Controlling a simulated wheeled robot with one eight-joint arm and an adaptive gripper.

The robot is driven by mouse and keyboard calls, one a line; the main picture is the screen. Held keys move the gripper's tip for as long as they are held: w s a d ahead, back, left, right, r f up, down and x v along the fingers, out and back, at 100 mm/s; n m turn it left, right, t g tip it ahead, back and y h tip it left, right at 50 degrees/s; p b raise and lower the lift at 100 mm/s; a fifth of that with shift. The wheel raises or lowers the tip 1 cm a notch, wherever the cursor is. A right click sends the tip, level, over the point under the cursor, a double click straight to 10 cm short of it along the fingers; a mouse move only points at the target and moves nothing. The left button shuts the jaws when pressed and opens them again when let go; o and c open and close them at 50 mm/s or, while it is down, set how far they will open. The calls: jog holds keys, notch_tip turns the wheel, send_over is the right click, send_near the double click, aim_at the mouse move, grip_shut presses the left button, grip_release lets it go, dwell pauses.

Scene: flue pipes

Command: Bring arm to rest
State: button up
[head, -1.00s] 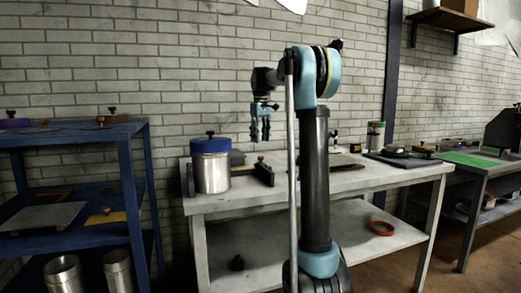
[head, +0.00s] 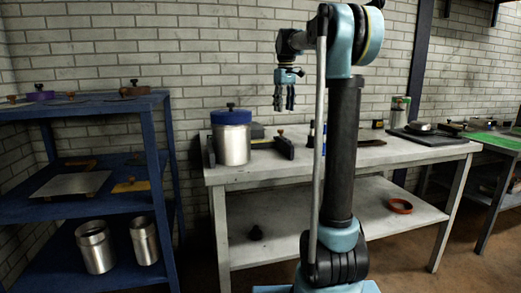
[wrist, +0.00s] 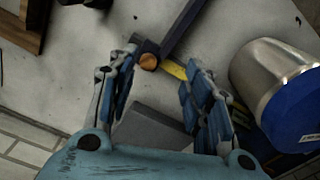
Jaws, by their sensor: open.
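My gripper (head: 284,97) hangs pointing down above the white workbench (head: 400,158) in the head view. In the wrist view my gripper (wrist: 160,95) has its two fingers apart with nothing held between them. Below it on the bench are a dark bar with an orange-brown knob (wrist: 148,61), a yellow strip and a grey block (wrist: 150,128). A metal canister with a blue lid (wrist: 280,85) lies to the right of the fingers in the wrist view. In the head view the canister (head: 232,145) stands upright on the bench, left of my gripper and apart from it.
A blue shelf rack (head: 75,205) stands at the left with plates and metal cylinders. A red-orange ring (head: 399,206) lies on the bench's lower shelf. A dark plate (head: 428,138) and a green-white canister (head: 399,111) are at the bench's right. Open floor lies at the lower right.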

jog(key=s+d+f+m, duration=0.2)
jog(key=s+f, duration=0.3)
jog(key=s, duration=0.7)
jog(key=s+d+f+m+t, duration=0.1)
jog(key=s+d+f+m, duration=0.1)
jog(key=s+f, duration=1.2)
jog(key=s+d+f+m+t, duration=0.1)
jog(key=s+f+m, duration=0.1)
jog(key=s+f, duration=1.2)
jog(key=shift+s+d+f, duration=0.3)
jog(key=shift+d+f, duration=0.05)
jog(key=shift+f, duration=0.2)
jog(key=shift+w+f, duration=0.2)
jog(key=shift+w, duration=0.25)
